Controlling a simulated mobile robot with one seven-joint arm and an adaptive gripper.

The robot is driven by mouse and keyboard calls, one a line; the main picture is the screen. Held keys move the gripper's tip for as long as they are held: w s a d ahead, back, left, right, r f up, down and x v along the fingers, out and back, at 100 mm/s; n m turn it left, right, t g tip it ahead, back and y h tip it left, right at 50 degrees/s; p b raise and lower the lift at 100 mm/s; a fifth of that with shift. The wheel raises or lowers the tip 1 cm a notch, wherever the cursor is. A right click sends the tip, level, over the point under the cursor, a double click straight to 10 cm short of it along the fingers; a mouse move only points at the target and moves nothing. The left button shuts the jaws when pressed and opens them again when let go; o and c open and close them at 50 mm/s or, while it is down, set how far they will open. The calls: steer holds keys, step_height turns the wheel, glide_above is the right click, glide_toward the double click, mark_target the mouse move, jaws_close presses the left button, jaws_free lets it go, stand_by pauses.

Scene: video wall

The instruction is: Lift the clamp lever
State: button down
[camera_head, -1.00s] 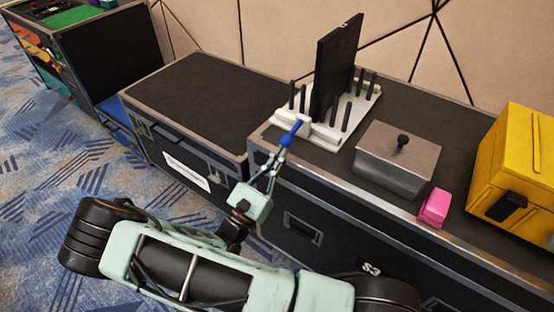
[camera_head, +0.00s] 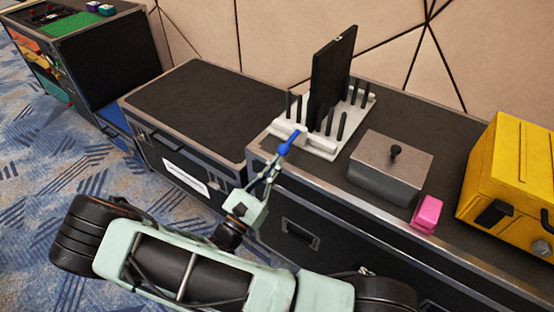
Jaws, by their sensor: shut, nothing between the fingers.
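The clamp lever is a short blue handle (camera_head: 290,142) at the front left edge of a white rack base (camera_head: 320,150). It slants up to the right. The rack has several black upright pegs and holds a tall thin black panel (camera_head: 331,80) standing on edge. My gripper (camera_head: 274,166) is shut, with nothing seen between its fingers. Its fingertips point up at the lower end of the blue lever, close below it. I cannot tell whether they touch it.
Right of the rack, a grey block with a black knob (camera_head: 391,168), a pink block (camera_head: 427,213) and a yellow case (camera_head: 510,180) stand on the black case top. A lower black case (camera_head: 195,105) on the left has a clear top.

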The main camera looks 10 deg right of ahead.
mark_target(278, 153)
steer(key=shift+s+a+r+g+y+p, duration=0.1)
steer(key=shift+r+g+y+p, duration=0.25)
steer(key=shift+r+p, duration=0.8)
steer(key=shift+s+a+r+g+y+p, duration=0.1)
steer(key=shift+r+g+y+p, duration=0.3)
steer(key=shift+p, duration=1.3)
steer(key=r+g+y+p, duration=0.2)
steer(key=p, duration=0.3)
steer(key=shift+s+a+p, duration=0.1)
steer(key=shift+s+p, duration=0.05)
steer(key=shift+p, duration=0.2)
steer(key=shift+r+p, duration=0.4)
steer(key=shift+r, duration=0.05)
